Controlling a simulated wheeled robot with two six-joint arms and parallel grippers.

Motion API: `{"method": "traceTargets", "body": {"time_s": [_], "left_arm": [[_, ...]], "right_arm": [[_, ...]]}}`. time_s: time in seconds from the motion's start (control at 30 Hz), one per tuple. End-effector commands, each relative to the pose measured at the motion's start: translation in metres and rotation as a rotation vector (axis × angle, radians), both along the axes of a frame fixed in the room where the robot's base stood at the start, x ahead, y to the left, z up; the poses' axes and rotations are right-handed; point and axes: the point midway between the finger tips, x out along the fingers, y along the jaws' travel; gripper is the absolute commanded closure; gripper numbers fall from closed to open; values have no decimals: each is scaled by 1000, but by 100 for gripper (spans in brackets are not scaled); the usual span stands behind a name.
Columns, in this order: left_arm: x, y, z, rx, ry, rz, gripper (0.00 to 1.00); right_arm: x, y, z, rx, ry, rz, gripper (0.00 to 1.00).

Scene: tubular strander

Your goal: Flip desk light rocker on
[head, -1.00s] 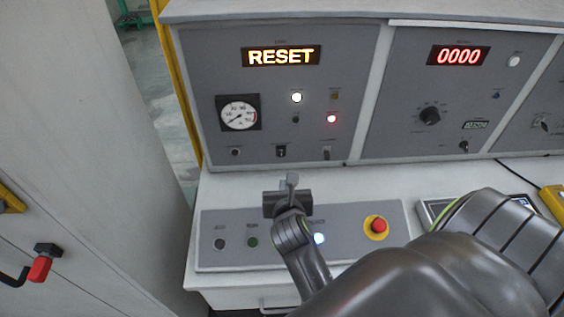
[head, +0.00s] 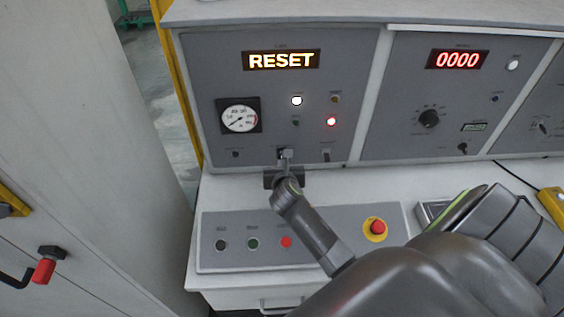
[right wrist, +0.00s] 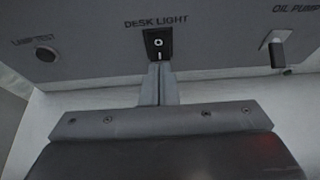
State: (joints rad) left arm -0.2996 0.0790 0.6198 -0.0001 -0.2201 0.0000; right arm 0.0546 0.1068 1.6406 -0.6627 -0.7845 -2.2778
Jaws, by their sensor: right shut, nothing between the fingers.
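The desk light rocker (right wrist: 158,43) is a small black switch under the label DESK LIGHT in the right wrist view, with a white round mark above a short white bar. In the head view my right gripper (head: 287,153) largely covers the rocker. My right gripper is shut and empty. Its fingertips (right wrist: 158,66) are just below the rocker's lower end in the right wrist view; I cannot tell whether they touch it. My left gripper is not in view.
A lamp test button (right wrist: 45,54) is left of the rocker, and an oil pump toggle (right wrist: 277,48) is right of it. Below, the desk panel holds black, green and red (head: 286,242) buttons and a red emergency stop (head: 377,227). A gauge (head: 239,118) is above left.

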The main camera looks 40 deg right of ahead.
Motion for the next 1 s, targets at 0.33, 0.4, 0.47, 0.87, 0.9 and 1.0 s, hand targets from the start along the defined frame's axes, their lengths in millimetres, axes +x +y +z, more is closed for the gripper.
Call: {"method": "traceTargets", "body": {"time_s": [0.33, 0.4, 0.47, 0.87, 0.9, 1.0], "left_arm": [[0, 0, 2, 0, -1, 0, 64], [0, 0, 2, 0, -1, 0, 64], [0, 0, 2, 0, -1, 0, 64], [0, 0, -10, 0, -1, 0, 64], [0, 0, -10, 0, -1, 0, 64], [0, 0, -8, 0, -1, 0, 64]], "right_arm": [[9, -5, -1, 0, 0, 1, 100], [9, -5, -2, 0, 0, 1, 100], [8, -5, -2, 0, 0, 1, 100], [12, -8, -3, -29, -48, -2, 100], [12, -8, -3, -29, -48, -2, 100], [12, -8, -2, -29, -49, -1, 100]]}}
